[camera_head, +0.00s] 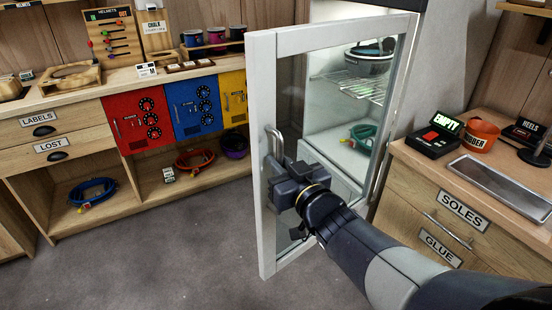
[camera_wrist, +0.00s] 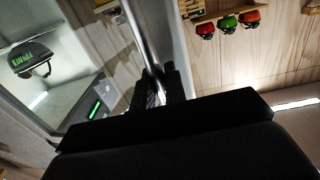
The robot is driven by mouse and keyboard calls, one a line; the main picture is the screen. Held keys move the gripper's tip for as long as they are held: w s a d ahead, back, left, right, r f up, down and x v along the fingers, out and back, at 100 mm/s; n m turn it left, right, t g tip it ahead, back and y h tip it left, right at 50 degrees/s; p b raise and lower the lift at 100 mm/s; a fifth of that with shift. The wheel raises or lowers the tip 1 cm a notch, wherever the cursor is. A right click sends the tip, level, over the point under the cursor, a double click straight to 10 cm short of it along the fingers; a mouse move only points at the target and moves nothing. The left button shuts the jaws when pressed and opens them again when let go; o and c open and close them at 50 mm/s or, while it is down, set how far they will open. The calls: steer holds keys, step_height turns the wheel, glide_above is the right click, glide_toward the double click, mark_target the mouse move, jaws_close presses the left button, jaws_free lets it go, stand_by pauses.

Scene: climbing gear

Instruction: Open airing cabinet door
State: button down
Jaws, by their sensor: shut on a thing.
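The airing cabinet door (camera_head: 262,205) is a pale frame with a glass pane, and it stands swung open away from the white cabinet. Its vertical bar handle (camera_head: 275,140) is on the door's free edge side. My gripper (camera_head: 277,170) is shut on the handle. In the wrist view the bar handle (camera_wrist: 143,40) runs down between my fingers (camera_wrist: 162,88). Inside the cabinet (camera_head: 330,148), a dark helmet (camera_head: 370,58) rests on a wire shelf, and a teal coiled rope (camera_head: 362,137) lies lower down. My gripper body hides the lower handle.
A counter with SOLES and GLUE drawers (camera_head: 440,215) stands close at the right, beside my arm. A wooden bench with red (camera_head: 140,120), blue and yellow locker doors runs along the left. Grey floor (camera_head: 165,250) in front of the bench is clear.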

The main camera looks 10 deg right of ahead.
steer(key=shift+r, duration=0.2)
steer(key=c, duration=1.5)
jaws_free()
steer(key=shift+f, duration=0.1)
steer(key=shift+c, duration=0.2)
steer(key=p+v, duration=0.3)
steer(key=v, duration=0.8)
steer(key=shift+w, duration=0.15)
steer(key=shift+b+x, duration=1.5)
steer(key=shift+x, duration=3.9)
